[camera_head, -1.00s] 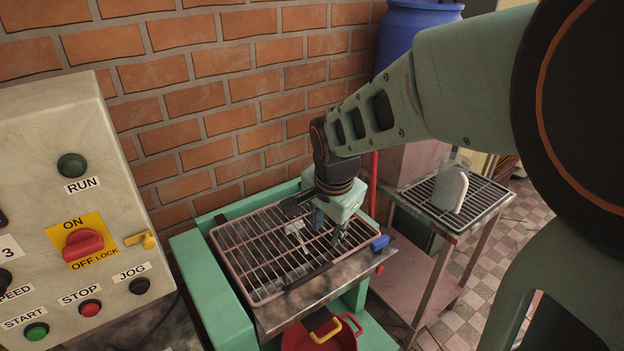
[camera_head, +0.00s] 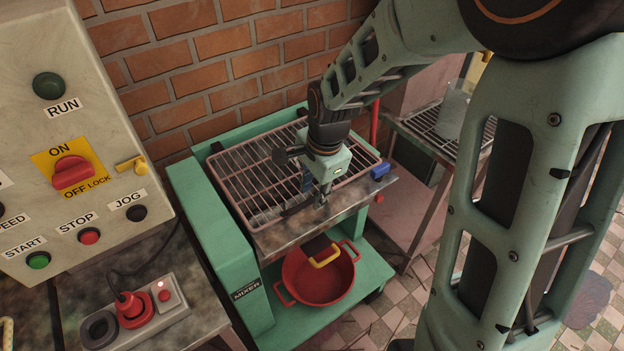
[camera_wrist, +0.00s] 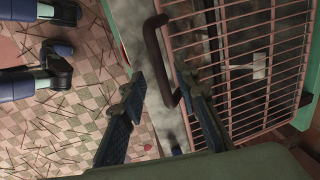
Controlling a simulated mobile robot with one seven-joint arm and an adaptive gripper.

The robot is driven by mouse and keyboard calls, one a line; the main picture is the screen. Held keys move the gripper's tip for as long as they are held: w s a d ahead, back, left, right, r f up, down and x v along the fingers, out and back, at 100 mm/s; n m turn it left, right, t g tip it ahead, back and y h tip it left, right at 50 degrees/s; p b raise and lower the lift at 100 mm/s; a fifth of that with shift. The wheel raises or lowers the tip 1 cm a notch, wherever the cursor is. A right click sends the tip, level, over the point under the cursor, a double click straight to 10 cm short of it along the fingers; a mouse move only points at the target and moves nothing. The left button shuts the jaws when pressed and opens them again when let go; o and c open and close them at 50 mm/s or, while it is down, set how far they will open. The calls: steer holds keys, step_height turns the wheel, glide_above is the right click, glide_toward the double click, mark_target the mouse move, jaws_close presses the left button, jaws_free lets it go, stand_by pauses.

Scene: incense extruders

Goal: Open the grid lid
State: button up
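The grid lid (camera_head: 243,183) is a frame of pinkish metal bars lying flat over the green mixer. Its dark curved handle is on the front edge and shows clearly in the wrist view (camera_wrist: 153,45). In the head view my gripper (camera_head: 322,198) is over the lid's front edge, pointing down, and partly covers the handle. In the wrist view my gripper (camera_wrist: 160,75) is open, its two fingers apart. The handle lies between the fingertips in the picture, closer to the right finger. I cannot tell whether they touch it.
A red pot (camera_head: 318,282) sits on the mixer's lower shelf, below the lid's front. A control panel (camera_head: 95,165) stands at left. A blue part (camera_head: 380,170) is at the lid's right corner. A rack table (camera_head: 437,130) stands at right. The brick wall (camera_head: 215,70) is behind.

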steer(key=shift+w+a+f, duration=0.1)
steer(key=shift+w+f, duration=0.05)
steer(key=shift+f, duration=0.6)
steer(key=shift+c, duration=0.3)
jaws_close()
